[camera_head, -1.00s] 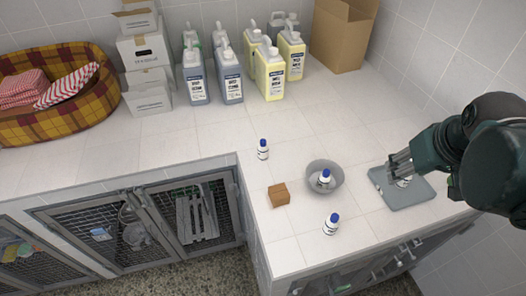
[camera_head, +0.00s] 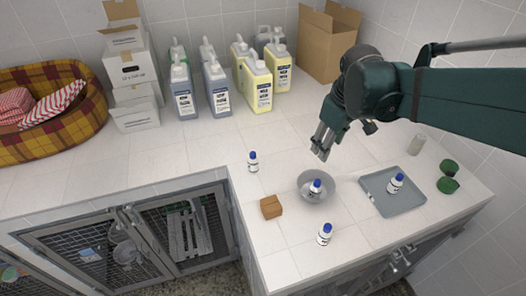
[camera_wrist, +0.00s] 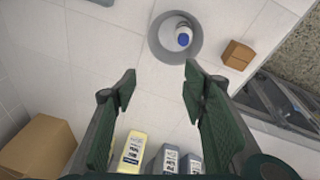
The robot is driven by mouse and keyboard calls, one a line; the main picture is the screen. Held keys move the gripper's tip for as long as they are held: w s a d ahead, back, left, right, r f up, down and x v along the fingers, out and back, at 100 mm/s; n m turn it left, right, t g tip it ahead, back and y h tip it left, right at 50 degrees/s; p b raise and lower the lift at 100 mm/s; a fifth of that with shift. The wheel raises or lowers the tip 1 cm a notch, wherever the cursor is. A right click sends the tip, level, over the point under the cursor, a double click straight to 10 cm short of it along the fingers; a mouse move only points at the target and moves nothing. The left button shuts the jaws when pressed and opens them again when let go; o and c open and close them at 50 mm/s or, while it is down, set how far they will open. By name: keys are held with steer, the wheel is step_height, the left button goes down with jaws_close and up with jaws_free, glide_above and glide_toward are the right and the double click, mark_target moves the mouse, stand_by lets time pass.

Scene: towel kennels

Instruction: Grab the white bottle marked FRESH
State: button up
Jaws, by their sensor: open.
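Several small white bottles with blue caps stand on the counter, their label words too small to read. One bottle (camera_head: 253,162) stands at the back left. Another bottle (camera_head: 315,189) is in a round grey bowl (camera_head: 331,194); the wrist view also shows this bottle (camera_wrist: 184,36) inside the bowl (camera_wrist: 158,45). A third bottle (camera_head: 325,235) stands near the front edge. One more bottle (camera_head: 396,184) is on a grey tray (camera_head: 380,204) at the right. My gripper (camera_head: 321,143) is open and empty, above the counter behind the bowl; its spread fingers show in the wrist view (camera_wrist: 158,90).
A brown block (camera_head: 271,207) sits left of the bowl. Large yellow jugs (camera_head: 256,84) and grey jugs (camera_head: 216,91) stand at the back beside an open carton (camera_head: 327,47). A plaid basket (camera_head: 88,122) is far left.

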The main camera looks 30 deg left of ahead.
mark_target(253, 153)
steer(key=a+f+n, duration=0.2)
steer(key=a+f, duration=0.2)
steer(key=a, duration=0.4)
steer(key=a+f+n+g, duration=0.1)
steer(key=a+f+n, duration=0.2)
steer(key=a, duration=0.6)
steer(key=a+f+n+g+h, duration=0.1)
steer(key=a+f+n, duration=0.1)
steer(key=a+f, duration=0.4)
steer(key=shift+s+a+f, duration=0.15)
steer(key=shift+s+a, duration=0.05)
steer(key=shift+a, duration=0.55)
steer(key=shift+s+a+f, duration=0.15)
steer(key=shift+s+a, duration=0.05)
steer(key=shift+a, duration=0.55)
steer(key=shift+f, duration=1.3)
steer(key=shift+a+f, duration=0.1)
steer(key=shift+f, duration=2.5)
steer(key=shift+c, duration=0.7)
